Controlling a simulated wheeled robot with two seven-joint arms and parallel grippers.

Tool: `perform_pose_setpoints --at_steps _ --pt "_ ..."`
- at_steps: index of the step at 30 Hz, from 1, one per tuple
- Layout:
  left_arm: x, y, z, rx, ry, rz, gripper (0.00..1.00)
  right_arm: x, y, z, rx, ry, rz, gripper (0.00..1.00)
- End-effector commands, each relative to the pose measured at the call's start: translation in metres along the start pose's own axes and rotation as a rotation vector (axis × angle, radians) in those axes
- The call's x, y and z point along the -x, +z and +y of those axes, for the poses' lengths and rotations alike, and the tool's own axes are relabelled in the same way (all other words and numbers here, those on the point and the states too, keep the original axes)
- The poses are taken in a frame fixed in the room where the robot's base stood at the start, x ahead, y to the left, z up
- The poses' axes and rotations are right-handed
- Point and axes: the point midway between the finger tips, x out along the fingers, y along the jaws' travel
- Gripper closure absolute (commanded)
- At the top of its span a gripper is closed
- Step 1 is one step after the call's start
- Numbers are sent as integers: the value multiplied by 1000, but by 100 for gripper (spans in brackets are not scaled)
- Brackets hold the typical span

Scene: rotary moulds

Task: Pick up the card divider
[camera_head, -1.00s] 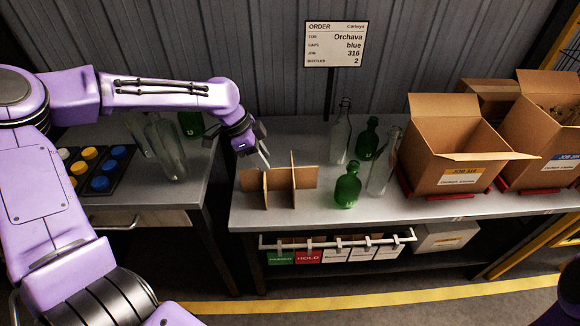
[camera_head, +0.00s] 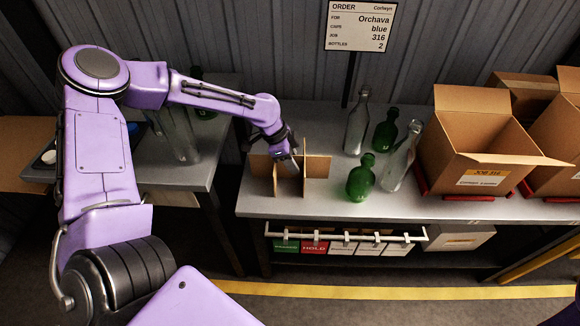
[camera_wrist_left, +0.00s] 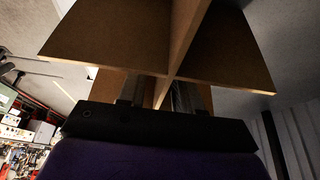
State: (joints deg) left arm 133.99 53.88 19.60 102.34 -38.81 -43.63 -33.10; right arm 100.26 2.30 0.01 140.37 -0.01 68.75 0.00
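The card divider (camera_head: 316,168) is a brown cross of interlocking card panels, standing upright on the grey bench left of the bottles. My left gripper (camera_head: 291,163) is down at its top, near where the panels cross. In the left wrist view the divider (camera_wrist_left: 225,55) fills the upper middle. The two fingers of the left gripper (camera_wrist_left: 160,92) are on either side of a panel near the crossing. Whether they press on the card cannot be told. My right gripper is not in view.
Clear bottles (camera_head: 356,122) and green bottles (camera_head: 361,180) stand close to the right of the divider. An open carton (camera_head: 470,150) is farther right on a red base. A rail with tags (camera_head: 345,237) runs below the bench front. An order sign (camera_head: 360,27) stands behind.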

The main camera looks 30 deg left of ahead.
Motion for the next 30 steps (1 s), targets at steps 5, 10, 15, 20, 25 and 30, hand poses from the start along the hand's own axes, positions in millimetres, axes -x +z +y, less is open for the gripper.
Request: perform_pose_setpoints --at_steps 5,10,15,20,25,30 --pt "1 0 0 0 0 0 82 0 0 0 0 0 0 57" --pt "1 0 0 1 0 0 100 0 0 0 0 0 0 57" --pt "1 0 0 1 0 0 100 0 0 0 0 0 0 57" --pt "6 -3 -1 0 -2 1 100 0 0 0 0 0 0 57" --pt "34 -15 0 -4 -5 2 100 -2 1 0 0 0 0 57" --pt "74 -43 40 -6 -5 2 100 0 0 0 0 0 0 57"
